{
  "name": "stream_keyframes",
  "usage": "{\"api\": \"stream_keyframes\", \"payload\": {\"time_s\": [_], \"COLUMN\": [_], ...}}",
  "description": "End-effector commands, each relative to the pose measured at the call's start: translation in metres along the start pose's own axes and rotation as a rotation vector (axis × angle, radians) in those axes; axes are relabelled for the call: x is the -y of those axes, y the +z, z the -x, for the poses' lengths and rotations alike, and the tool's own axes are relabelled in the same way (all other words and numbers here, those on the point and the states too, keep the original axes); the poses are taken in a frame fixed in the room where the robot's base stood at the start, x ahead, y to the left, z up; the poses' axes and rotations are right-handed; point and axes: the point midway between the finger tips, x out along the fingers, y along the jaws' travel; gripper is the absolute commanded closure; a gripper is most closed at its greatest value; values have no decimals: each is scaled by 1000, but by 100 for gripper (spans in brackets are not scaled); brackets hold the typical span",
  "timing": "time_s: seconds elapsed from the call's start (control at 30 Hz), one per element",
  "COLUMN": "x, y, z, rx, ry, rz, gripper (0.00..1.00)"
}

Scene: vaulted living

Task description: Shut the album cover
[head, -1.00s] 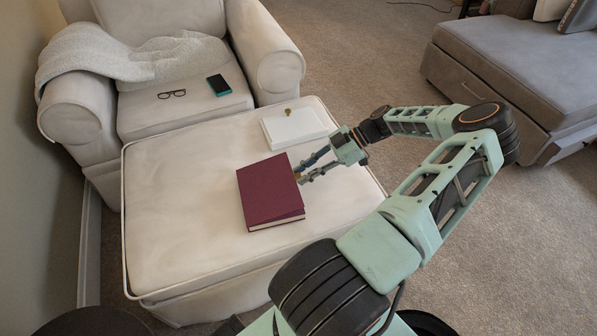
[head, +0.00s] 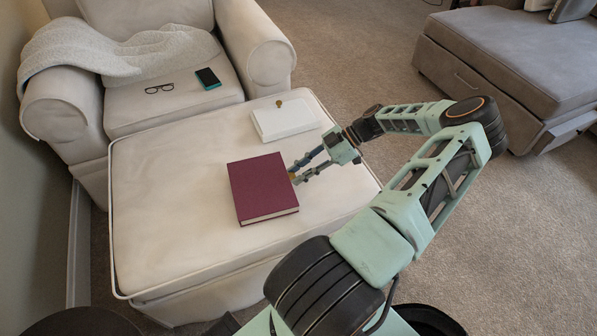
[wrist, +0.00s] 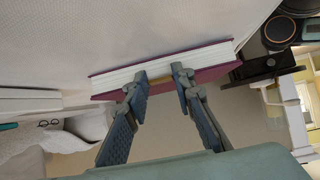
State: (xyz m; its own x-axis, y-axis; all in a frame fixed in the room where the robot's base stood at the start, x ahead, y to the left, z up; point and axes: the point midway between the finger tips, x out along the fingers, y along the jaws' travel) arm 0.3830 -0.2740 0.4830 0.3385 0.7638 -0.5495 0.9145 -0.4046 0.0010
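The maroon album (head: 262,188) lies flat on the cream ottoman (head: 165,215), with its cover down over the pages. In the wrist view, the album (wrist: 215,73) shows its pale page block between maroon cover edges. My gripper (head: 295,176) is at the album's right edge, fingers pointing at it. In the wrist view my gripper (wrist: 161,74) has its two fingertips apart, with a gap between them, close to the album's edge. A small yellowish patch shows near the fingertips; I cannot tell what it is. Whether the fingers touch the album is unclear.
A white box (head: 286,121) with a small brass-coloured object (head: 279,103) on it lies behind the album. The ottoman's left side is clear. A grey sofa (head: 510,65) stands at right.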

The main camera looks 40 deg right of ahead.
Motion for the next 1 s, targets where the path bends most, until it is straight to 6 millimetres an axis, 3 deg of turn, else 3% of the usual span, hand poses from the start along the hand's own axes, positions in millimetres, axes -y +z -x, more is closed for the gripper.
{"api": "stream_keyframes", "payload": {"time_s": [0.13,0.47,0.57,1.0], "x": [0,0,-1,-1], "y": [1,0,0,1], "z": [0,4,15,102], "rx": [0,-2,0,0], "ry": [0,1,3,3], "rz": [-2,-1,-1,-1], "gripper": [61,61,61,61]}}
